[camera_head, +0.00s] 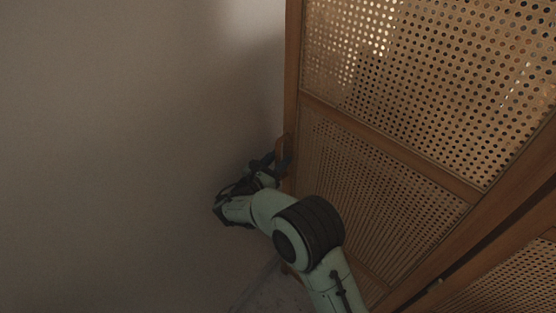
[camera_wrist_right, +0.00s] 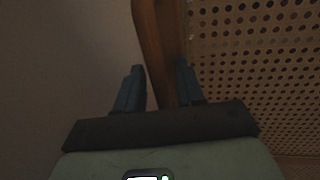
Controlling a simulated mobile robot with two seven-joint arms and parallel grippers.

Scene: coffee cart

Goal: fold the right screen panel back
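The right screen panel (camera_head: 378,150) is a wooden frame with perforated cane infill, standing upright on the right of the head view. A small wooden handle-like piece (camera_head: 282,148) juts from its left edge post (camera_head: 292,60). My right gripper (camera_head: 274,164) is at this edge, beside the handle piece. In the right wrist view my right gripper (camera_wrist_right: 160,85) has its fingers apart, with a wooden upright (camera_wrist_right: 160,45) between them. A narrow gap seems to show by the left finger; contact on the other side is unclear. My left gripper is out of view.
A plain wall or blank surface (camera_head: 130,150) fills the left of the head view, close to my right gripper. Another cane panel (camera_head: 515,285) shows at the lower right, past a dark gap. A bit of floor (camera_head: 275,292) shows at the bottom.

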